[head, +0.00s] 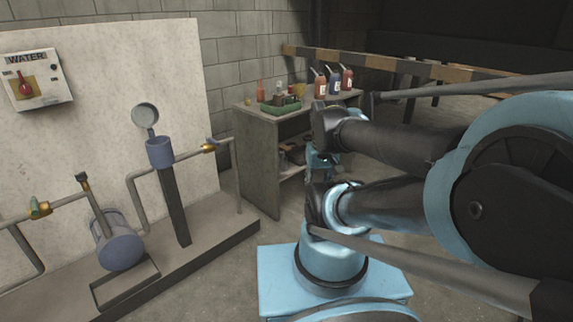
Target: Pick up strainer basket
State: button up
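I cannot make out a strainer basket for certain in the head view. A blue-grey cup (160,152) stands upright on top of a dark post, with a round grey disc (145,115) tilted up behind it. The inside of the cup is not clear to see. A blue-grey canister (119,248) sits tilted on the pipe line to the lower left. My light blue and black arm fills the right side of the picture, well apart from the cup. I cannot make out my gripper's fingers anywhere.
A pale panel bears a water switch box (38,80). Pipes with brass valves (40,208) run along a low plinth (205,245). A grey shelf unit (257,160) holds bottles (320,84) and a green tray (281,106). A striped barrier (400,66) stands behind.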

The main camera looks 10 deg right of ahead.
aim_at(282, 159)
jog(key=i, duration=0.85)
jog(key=u, duration=0.05)
